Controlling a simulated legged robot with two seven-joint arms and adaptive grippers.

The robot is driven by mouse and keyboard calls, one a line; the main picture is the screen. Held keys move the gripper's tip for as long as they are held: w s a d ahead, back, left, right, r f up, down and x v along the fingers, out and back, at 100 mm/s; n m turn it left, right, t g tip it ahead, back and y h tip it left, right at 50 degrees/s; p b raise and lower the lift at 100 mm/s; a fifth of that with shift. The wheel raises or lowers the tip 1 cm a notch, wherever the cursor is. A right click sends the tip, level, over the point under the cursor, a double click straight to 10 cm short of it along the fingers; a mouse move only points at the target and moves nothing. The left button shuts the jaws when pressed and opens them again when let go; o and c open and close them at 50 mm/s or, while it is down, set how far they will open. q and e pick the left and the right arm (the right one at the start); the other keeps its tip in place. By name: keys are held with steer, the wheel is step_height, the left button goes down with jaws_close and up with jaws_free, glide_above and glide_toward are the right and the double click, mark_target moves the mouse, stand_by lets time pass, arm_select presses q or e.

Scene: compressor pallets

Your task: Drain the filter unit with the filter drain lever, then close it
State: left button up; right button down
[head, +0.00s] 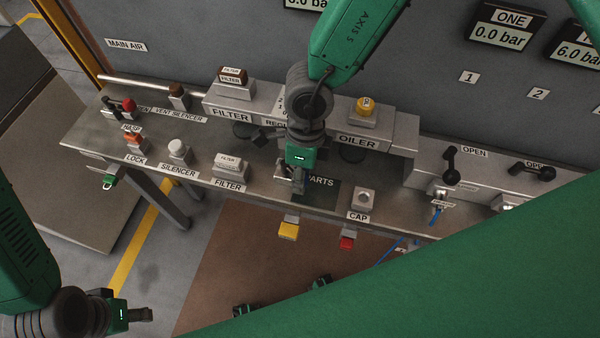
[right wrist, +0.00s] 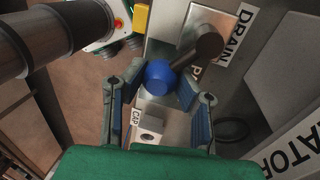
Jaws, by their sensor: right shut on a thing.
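The filter unit (head: 228,112) is a grey block labelled FILTER on the bench, with a dark bowl beneath it. My right gripper (head: 292,184) reaches down in front of the regulator, right of the filter unit. The knob joins a short arm with a dark round pivot (right wrist: 203,44), beside a DRAIN label (right wrist: 237,36). The gripper and arm hide this lever in the head view. My left gripper (head: 146,314) is at the lower left, away from the bench; its finger gap is unclear.
The bench (head: 95,140) carries spare parts labelled SILENCER, FILTER and CAP (head: 364,198). The oiler (head: 362,130) stands right of my right gripper. Black levers (head: 451,165) are further right. Yellow (head: 288,231) and red buttons (head: 347,242) project from the front edge.

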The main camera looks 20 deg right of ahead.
steer(key=n+p, duration=0.2)
steer(key=shift+w+d+r+p, duration=0.25)
steer(key=shift+w+d+p, duration=0.1)
steer(key=shift+w, duration=0.05)
steer(key=shift+w+d+f+n+h+p, duration=0.1)
steer(key=shift+w+d+n+h+p, duration=0.15)
steer(key=shift+n+p, duration=0.4)
steer(key=shift+w+d+n+h+p, duration=0.2)
steer(key=shift+n+p, duration=0.25)
steer(key=shift+n, duration=0.3)
steer(key=shift+w, duration=0.1)
steer(key=c, duration=1.2)
jaws_free()
steer(key=shift+f, duration=0.1)
